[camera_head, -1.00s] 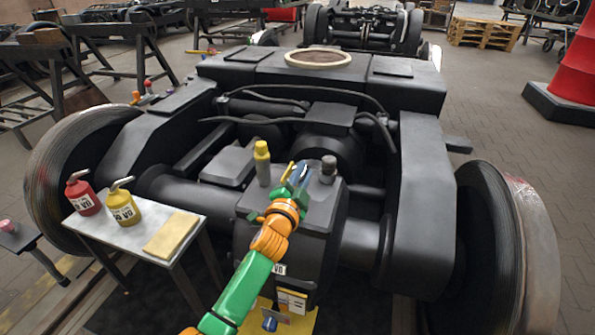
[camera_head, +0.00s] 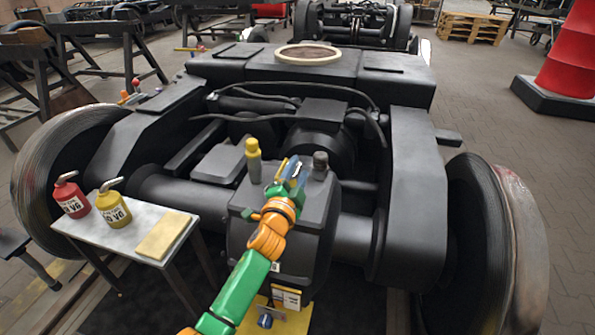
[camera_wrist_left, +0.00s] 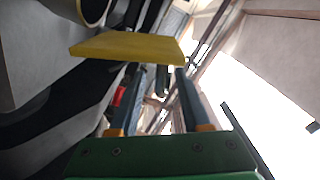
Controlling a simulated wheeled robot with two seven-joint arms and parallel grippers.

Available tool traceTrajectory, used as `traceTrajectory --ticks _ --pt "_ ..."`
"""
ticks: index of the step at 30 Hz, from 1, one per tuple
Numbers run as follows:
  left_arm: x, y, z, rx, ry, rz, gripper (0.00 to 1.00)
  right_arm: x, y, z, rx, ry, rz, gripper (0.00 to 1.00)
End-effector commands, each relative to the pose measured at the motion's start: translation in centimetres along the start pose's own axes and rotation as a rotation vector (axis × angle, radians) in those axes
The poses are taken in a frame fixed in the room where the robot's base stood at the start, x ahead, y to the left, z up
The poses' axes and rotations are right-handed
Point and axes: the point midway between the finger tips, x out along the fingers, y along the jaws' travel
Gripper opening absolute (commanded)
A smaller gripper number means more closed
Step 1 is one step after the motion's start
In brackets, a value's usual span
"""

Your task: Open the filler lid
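The dark gearbox housing (camera_head: 312,225) sits in the middle of the bogie. On its top stand a yellow-topped post (camera_head: 253,160) at the left and a small dark cap (camera_head: 320,164) at the right. My left gripper (camera_head: 294,170) is over the housing top between them, with a narrow yellow strip along its left side. In the left wrist view, its two blue-grey fingers stand apart, and a flat yellow plate (camera_wrist_left: 130,46) crosses at their tips. I cannot tell whether they touch it, or which part is the filler lid. My right gripper is not in view.
A small table (camera_head: 82,228) at the left holds a red oil can (camera_head: 71,197), a yellow oil can (camera_head: 114,208) and a yellow cloth (camera_head: 164,235). Large wheels flank the bogie. Hoses (camera_head: 290,92) run behind the housing. A red-and-black stand (camera_head: 565,75) is at the right.

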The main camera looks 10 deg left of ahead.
Motion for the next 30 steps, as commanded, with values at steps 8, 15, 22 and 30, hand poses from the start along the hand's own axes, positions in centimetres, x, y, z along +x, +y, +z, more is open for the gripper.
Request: traceTrajectory --ticks 8,15,22,30 --pt "-0.6 -0.1 -0.1 0.0 0.0 0.0 0.47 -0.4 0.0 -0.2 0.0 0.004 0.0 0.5" --pt "-4.8 -0.2 -0.1 0.001 -0.001 0.001 0.47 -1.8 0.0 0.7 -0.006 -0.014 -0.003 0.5" --pt "-7.0 0.0 0.0 0.0 0.0 0.001 0.47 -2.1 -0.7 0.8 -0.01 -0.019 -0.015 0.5" --pt "-7.1 0.0 0.0 0.0 0.0 0.0 0.47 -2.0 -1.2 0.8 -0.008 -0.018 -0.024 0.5"
